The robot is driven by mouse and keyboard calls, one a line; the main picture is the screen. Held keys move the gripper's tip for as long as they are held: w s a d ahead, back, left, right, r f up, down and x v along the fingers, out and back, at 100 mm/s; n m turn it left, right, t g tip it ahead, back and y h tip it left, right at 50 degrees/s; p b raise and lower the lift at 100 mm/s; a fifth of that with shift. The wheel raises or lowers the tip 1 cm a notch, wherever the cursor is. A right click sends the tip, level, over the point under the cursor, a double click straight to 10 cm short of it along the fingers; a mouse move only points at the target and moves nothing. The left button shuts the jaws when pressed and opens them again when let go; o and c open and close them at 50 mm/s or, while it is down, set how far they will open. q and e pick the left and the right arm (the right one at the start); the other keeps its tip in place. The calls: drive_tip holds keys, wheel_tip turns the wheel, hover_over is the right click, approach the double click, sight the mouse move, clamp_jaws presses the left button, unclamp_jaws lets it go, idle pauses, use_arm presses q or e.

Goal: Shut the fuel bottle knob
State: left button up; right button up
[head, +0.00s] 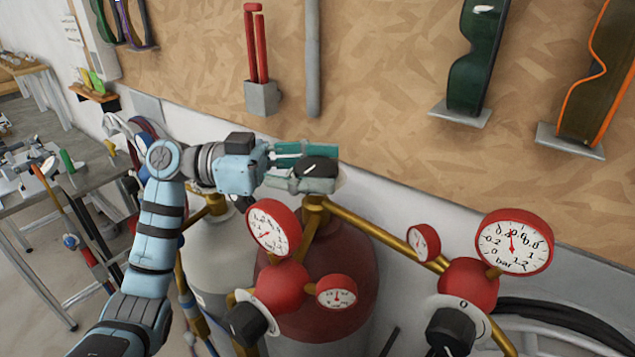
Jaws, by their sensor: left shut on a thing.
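The red bottle (352,285) stands against the wall in the middle of the head view, behind its regulator. It seems to be the fuel bottle. A dark knob (318,167) sits at the top of its brass valve (314,208). My left gripper (312,165) reaches in from the left at the height of the knob. Its fingers are shut on the knob, one behind it and one in front. The fingers hide part of the knob, and I cannot tell how far it is turned. My right gripper is not in view.
A red regulator (278,287) with two gauges and a black dial (248,324) is just below the gripper. A second regulator (468,285) is at right. A grey bottle (208,262) stands left. A workbench (90,180) is farther left.

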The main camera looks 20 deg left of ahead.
sight(318, 165)
use_arm(q)
drive_tip(key=m+g+b, duration=0.1)
drive_tip(key=m+g, duration=0.1)
drive_tip(key=g, duration=0.2)
drive_tip(key=shift+m, duration=0.3)
drive_tip(key=shift+m+g+y+b, duration=0.4)
drive_tip(key=shift+m+g+b, duration=0.3)
drive_tip(key=shift+m+g, duration=1.1)
drive_tip(key=shift+n+g, duration=0.3)
drive_tip(key=shift+g, duration=0.2)
drive_tip(key=o, duration=1.2)
wheel_tip(318, 165, up, 10)
drive_tip(key=shift+s, duration=0.1)
